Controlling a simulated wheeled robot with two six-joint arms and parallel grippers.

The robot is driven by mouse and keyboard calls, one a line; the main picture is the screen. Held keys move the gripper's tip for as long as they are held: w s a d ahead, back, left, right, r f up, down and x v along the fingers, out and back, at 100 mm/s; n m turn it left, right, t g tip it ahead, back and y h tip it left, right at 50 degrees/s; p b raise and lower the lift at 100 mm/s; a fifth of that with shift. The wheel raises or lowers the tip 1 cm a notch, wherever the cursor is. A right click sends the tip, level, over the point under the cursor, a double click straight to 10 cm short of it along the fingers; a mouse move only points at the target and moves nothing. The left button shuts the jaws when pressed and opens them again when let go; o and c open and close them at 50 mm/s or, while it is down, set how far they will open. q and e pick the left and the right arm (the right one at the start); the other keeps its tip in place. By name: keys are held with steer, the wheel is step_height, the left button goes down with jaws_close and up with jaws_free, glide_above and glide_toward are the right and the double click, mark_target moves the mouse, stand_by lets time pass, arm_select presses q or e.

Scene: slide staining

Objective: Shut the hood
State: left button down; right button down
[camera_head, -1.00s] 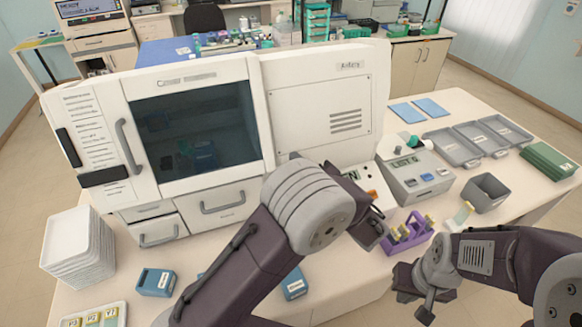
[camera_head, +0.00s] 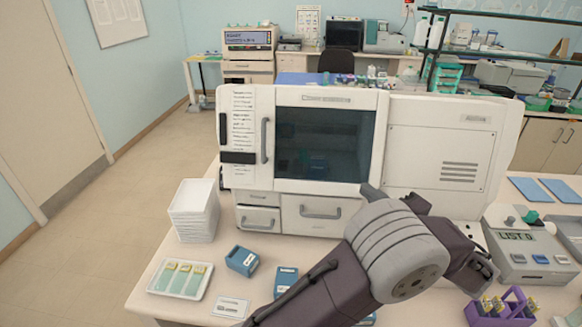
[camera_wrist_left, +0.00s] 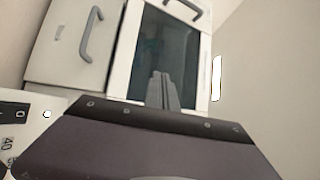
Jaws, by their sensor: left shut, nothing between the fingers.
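The large white machine (camera_head: 460,185) stands on the bench, with a dark-windowed front panel, the hood (camera_head: 323,145). A grey vertical handle (camera_head: 265,140) is at the panel's left side. The panel hangs down close above the drawers; I cannot tell whether it is fully shut. My left gripper (camera_head: 368,191) is at the panel's lower right corner, partly hidden by my own arm. In the left wrist view its shut, empty fingers (camera_wrist_left: 163,88) overlap the dark window (camera_wrist_left: 150,50); contact is unclear. My right gripper is out of view.
White stacked trays (camera_head: 193,210), a slide tray (camera_head: 181,279) and blue boxes (camera_head: 242,261) stand at the front left. A grey device (camera_head: 525,258) and purple rack (camera_head: 512,310) are on the right. Drawers (camera_head: 318,212) lie below the panel.

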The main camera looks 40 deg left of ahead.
arm_select(q)
steer(key=s+a+r+n+g, duration=0.25)
steer(key=a+n+g, duration=0.25)
steer(key=a, duration=0.6)
steer(key=p, duration=0.3)
glide_toward(264, 161)
steer(key=w+a, duration=0.4)
steer(key=w, duration=0.1)
steer(key=s+a, duration=0.3)
steer(key=shift+s+f, duration=0.15)
steer(key=shift+d, duration=0.1)
steer(key=shift+s+a+f+b, duration=0.25)
steer(key=shift+s+a+b, duration=0.45)
steer(key=shift+a+b, duration=0.25)
steer(key=shift+s+a+r, duration=0.2)
steer(key=shift+a, duration=0.05)
steer(key=shift+d+r, duration=0.1)
steer(key=shift+r, duration=0.05)
